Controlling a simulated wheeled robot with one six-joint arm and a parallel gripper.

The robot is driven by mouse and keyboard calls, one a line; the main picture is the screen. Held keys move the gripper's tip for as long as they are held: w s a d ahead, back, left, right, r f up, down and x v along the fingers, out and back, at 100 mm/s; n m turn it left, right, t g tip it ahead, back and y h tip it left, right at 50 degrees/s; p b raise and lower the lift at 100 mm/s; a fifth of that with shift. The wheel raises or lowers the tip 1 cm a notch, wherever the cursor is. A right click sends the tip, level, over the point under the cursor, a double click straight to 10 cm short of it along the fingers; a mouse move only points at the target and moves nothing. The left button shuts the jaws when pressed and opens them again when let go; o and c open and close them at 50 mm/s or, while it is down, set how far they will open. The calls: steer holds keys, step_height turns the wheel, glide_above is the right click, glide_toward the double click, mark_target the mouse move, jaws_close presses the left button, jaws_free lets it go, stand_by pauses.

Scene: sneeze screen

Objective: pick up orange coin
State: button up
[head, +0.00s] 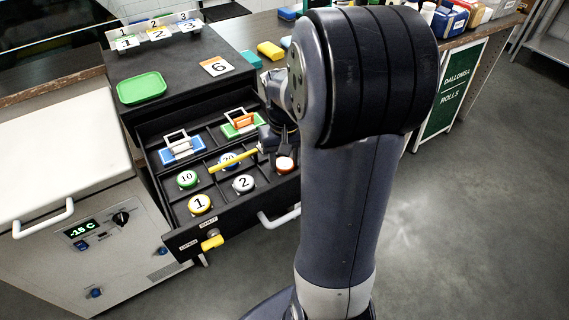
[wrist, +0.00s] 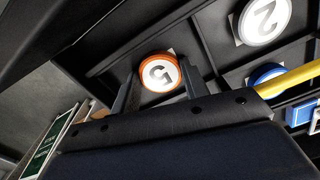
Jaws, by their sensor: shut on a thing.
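The orange coin (wrist: 158,72), a round disc with a white face and the number 5, sits between the two fingers of my gripper (wrist: 159,88) in the wrist view. The fingers are shut on its sides. In the head view the coin (head: 285,163) shows at the right side of the open black drawer (head: 172,243), just below my gripper, which my arm partly hides. I cannot tell whether the coin is lifted off the drawer floor.
In the drawer lie a green 10 coin (head: 187,180), a yellow 1 coin (head: 200,204), a silver 2 coin (head: 243,183) and a blue 20 coin (head: 229,160). A yellow bar (head: 234,160) lies across the dividers. A green tray (head: 141,88) rests on the counter.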

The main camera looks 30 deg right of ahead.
mark_target(285, 163)
step_height(285, 163, up, 10)
stand_by(0.6)
stand_by(0.9)
